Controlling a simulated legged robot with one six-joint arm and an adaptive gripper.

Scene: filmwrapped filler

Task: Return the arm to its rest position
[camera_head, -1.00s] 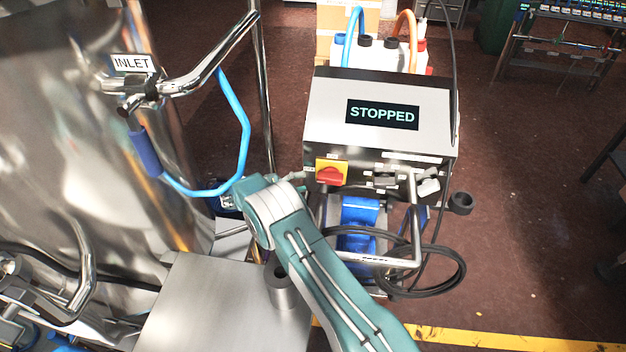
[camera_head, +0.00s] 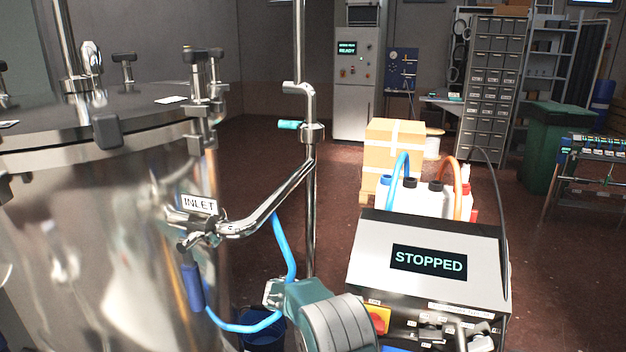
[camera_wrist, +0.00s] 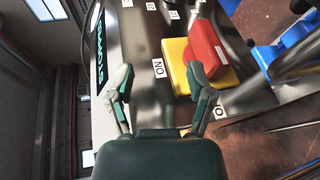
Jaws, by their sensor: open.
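My gripper (camera_wrist: 160,90) shows in the wrist view with its two fingers apart and nothing between them. Beyond the fingertips is the front panel of the control box, with a red rotary switch on a yellow plate (camera_wrist: 205,58) just past the right finger. The gap between fingers and switch is hard to judge. In the head view my teal and grey arm link (camera_head: 325,315) is at the bottom centre, left of the control box (camera_head: 428,258), whose screen reads STOPPED. The gripper's fingers are not visible in the head view.
A steel tank (camera_head: 95,215) fills the left, with an INLET pipe (camera_head: 265,210) and a blue hose (camera_head: 290,250). Bottles (camera_head: 430,200) stand behind the box, and a cardboard carton (camera_head: 392,150) behind them. Open floor lies around the back centre.

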